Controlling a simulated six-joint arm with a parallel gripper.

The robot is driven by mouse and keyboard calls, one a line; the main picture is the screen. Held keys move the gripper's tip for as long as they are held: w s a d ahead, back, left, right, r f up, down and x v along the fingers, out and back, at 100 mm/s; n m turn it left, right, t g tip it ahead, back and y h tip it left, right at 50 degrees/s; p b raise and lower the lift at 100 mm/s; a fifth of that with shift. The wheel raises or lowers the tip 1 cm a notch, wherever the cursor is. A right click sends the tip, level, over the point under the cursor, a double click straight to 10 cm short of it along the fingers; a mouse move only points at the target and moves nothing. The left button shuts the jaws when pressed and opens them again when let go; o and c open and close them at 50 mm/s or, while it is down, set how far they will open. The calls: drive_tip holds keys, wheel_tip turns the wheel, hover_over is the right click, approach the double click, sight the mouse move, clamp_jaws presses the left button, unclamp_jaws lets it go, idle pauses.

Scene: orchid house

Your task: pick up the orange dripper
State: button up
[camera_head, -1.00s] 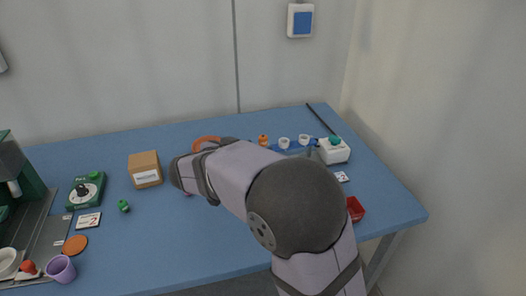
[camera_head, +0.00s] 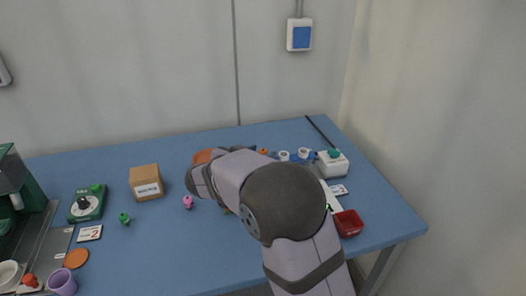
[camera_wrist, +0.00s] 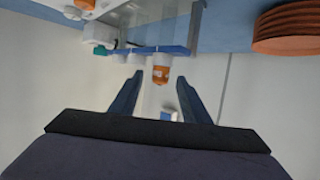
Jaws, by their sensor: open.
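The orange dripper (camera_head: 263,151) shows only as a small orange top above my arm in the head view, at the left end of a row with white pieces on a blue rack. In the wrist view the orange dripper (camera_wrist: 161,74) appears upside down by the blue rack (camera_wrist: 160,49). It lies in line with the gap between the fingers of my gripper (camera_wrist: 159,84). The fingers are open, one on each side of it in the picture, and I see no contact. In the head view my arm hides most of the gripper.
White cups (camera_head: 303,153) stand beside the dripper, with a white box with a teal knob (camera_head: 332,165) to their right. Terracotta saucers (camera_head: 203,156) are stacked at left, also in the wrist view (camera_wrist: 290,27). A pink dripper (camera_head: 188,202) and a cardboard box (camera_head: 146,190) stand further left.

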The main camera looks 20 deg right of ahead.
sight(263, 150)
drive_tip(key=shift+x, duration=1.2)
drive_tip(key=shift+c, duration=0.4)
clamp_jaws()
drive_tip(key=shift+r, duration=0.1)
wheel_tip(263, 150, up, 10)
drive_tip(key=shift+f+b, duration=0.1)
drive_tip(key=shift+b, duration=0.35)
